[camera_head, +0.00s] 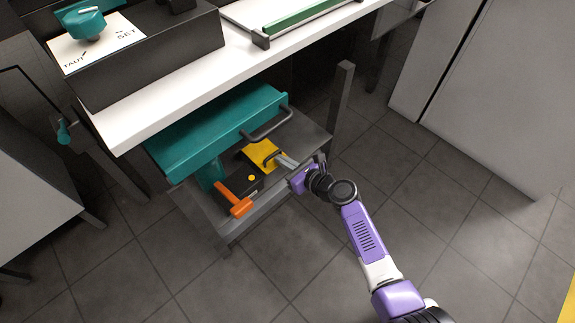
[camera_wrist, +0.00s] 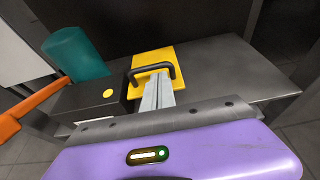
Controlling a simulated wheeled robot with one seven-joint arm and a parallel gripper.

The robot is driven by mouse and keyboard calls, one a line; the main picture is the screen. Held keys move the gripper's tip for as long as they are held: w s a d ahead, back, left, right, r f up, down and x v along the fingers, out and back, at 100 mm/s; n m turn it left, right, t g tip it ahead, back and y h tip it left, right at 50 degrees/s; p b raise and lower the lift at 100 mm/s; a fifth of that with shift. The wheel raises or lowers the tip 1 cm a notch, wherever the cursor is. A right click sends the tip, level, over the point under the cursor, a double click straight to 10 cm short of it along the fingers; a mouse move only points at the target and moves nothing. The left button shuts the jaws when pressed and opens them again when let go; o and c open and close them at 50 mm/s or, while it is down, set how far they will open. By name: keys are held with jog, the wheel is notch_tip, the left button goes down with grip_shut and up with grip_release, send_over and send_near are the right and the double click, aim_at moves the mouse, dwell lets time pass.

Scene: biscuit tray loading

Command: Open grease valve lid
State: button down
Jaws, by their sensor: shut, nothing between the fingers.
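The lid is a yellow square plate (camera_head: 262,152) with a black bar handle (camera_head: 269,158), on the low shelf under the white counter. In the wrist view the yellow lid (camera_wrist: 152,58) lies flat-looking ahead, its black handle (camera_wrist: 155,72) arching across it. My gripper (camera_head: 281,158) reaches in from the right, its grey fingers together and empty. In the wrist view the tips of my gripper (camera_wrist: 159,78) are at the handle, seeming to reach under the bar. I cannot tell whether they touch it. The fingers hide part of the lid's near edge.
Left of the lid is a black box with a yellow button (camera_head: 251,178) and an orange-handled lever (camera_head: 235,199). A teal housing with a dark bar (camera_head: 266,126) stands behind. A table leg (camera_head: 341,105) rises at the right. The floor at right is clear.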

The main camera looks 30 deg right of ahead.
jog(key=shift+r+p, duration=0.15)
jog(key=shift+p, duration=0.15)
jog(key=r+g+p, duration=0.1)
jog(key=r+p, duration=0.1)
jog(key=p, duration=0.4)
jog(key=w+r+g+h+p, duration=0.1)
jog(key=r+g+p, duration=0.1)
jog(key=p, duration=0.4)
jog(key=shift+w+a+r+p, duration=0.1)
jog(key=shift+a+r+p, duration=0.1)
jog(key=shift+p, duration=0.1)
jog(key=r+p, duration=0.1)
jog(key=w+r+p, duration=0.1)
jog(key=p, duration=0.1)
jog(key=shift+w+a, duration=0.1)
jog(key=shift+a, duration=0.1)
jog(key=w+a+r+p, duration=0.2)
jog(key=w+r, duration=0.3)
jog(key=w, duration=0.3)
jog(key=shift+a, duration=0.35)
jog(key=shift+w, duration=0.1)
jog(key=shift+r+p, duration=0.1)
jog(key=shift+p, duration=0.2)
